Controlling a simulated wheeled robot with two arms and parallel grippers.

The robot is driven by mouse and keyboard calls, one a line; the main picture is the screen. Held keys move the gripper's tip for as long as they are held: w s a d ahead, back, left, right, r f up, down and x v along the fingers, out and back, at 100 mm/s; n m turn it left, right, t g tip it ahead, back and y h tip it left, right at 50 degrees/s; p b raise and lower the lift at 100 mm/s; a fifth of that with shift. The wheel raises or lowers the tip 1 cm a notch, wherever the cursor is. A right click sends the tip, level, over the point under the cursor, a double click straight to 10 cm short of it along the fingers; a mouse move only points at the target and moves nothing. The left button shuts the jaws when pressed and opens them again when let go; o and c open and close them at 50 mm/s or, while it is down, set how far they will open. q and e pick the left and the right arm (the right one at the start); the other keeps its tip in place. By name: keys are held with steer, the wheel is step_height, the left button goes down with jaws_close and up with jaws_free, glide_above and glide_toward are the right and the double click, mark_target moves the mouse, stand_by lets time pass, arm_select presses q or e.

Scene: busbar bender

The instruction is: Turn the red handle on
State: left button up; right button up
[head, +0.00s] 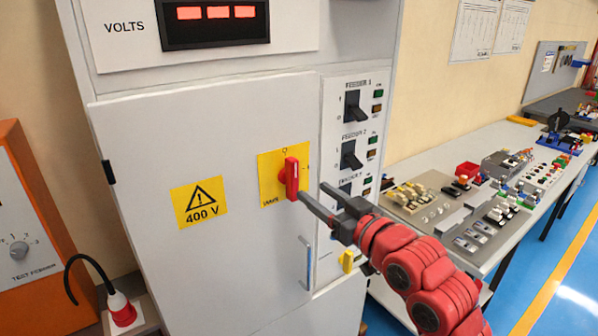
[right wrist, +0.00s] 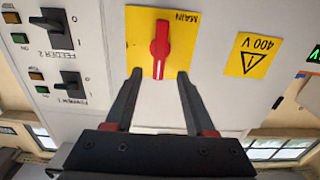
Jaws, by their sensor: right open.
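The red handle (head: 291,178) sits on a yellow plate (head: 268,182) on the grey cabinet door, and it stands roughly upright. In the right wrist view the picture is upside down, and the red handle (right wrist: 160,48) shows on its yellow plate marked MAIN (right wrist: 145,22). My right gripper (head: 312,190) is open in front of the plate, to the right of the handle in the head view. My left gripper is not in view.
A 400 V warning sign (head: 199,202) is left of the handle. Black feeder switches (head: 355,106) line the panel at the right. A workbench (head: 430,165) with parts stands at the right.

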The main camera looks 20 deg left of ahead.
mark_target(296, 178)
steer(key=p+x, duration=0.1)
steer(key=x, duration=0.6)
steer(key=shift+p, duration=0.4)
jaws_close()
stand_by(0.9)
